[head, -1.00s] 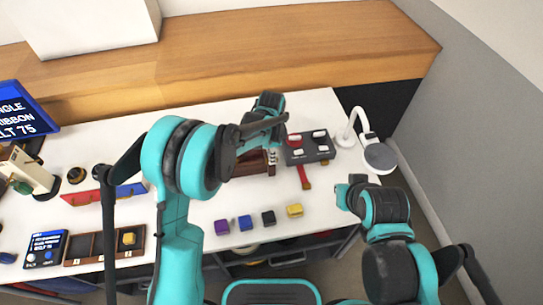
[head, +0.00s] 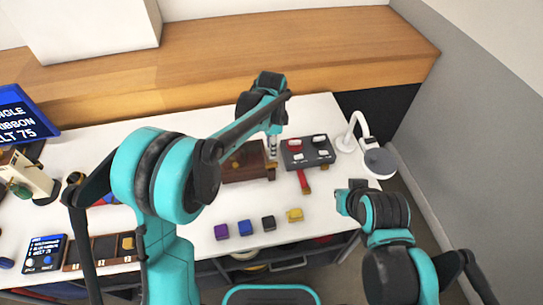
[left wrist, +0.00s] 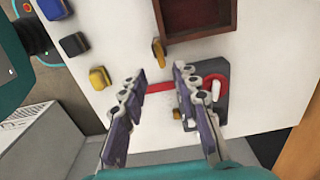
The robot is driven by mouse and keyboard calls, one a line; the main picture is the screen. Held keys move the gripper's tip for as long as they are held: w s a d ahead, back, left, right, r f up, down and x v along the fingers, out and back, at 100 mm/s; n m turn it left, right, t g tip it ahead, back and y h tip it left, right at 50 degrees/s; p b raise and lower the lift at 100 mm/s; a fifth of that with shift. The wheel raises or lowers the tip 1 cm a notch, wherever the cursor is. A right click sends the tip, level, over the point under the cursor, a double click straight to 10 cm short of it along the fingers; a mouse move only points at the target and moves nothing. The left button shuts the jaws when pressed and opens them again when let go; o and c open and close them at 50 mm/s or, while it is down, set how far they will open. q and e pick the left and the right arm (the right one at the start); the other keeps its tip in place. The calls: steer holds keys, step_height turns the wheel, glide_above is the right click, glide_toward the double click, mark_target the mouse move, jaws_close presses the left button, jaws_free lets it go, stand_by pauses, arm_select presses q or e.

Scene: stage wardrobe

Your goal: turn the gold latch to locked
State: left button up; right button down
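The gold latch (head: 271,165) is a small piece at the front right corner of the brown box (head: 240,166). In the left wrist view the latch (left wrist: 158,52) shows beside the box's edge, just beyond my fingertips. My left gripper (head: 272,153) points down over that corner. In the left wrist view its two fingers (left wrist: 160,76) are apart with nothing gripped between them. The latch appears apart from both fingers. My right gripper (head: 347,196) is at the table's right front edge, away from the box, and its fingers are not clear.
A dark switch panel (head: 296,156) stands right of the box, with a red strap (head: 303,181) in front. Purple, blue, black and yellow blocks (head: 294,215) line the table's front. A white lamp (head: 350,130) stands at the right. Bare table lies between box and blocks.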

arm_select(q)
steer(key=shift+r, duration=1.95)
steer(key=s+a+r+n+t, duration=0.4)
steer(key=s+a+r+n, duration=0.35)
steer(key=s+a, duration=0.35)
steer(key=s+a+f+n+t, duration=0.3)
steer(key=s+a+n, duration=0.4)
steer(key=s, duration=0.3)
steer(key=shift+s+f+n, duration=0.25)
steer(key=shift+s+n, duration=0.15)
steer(key=shift+n, duration=0.35)
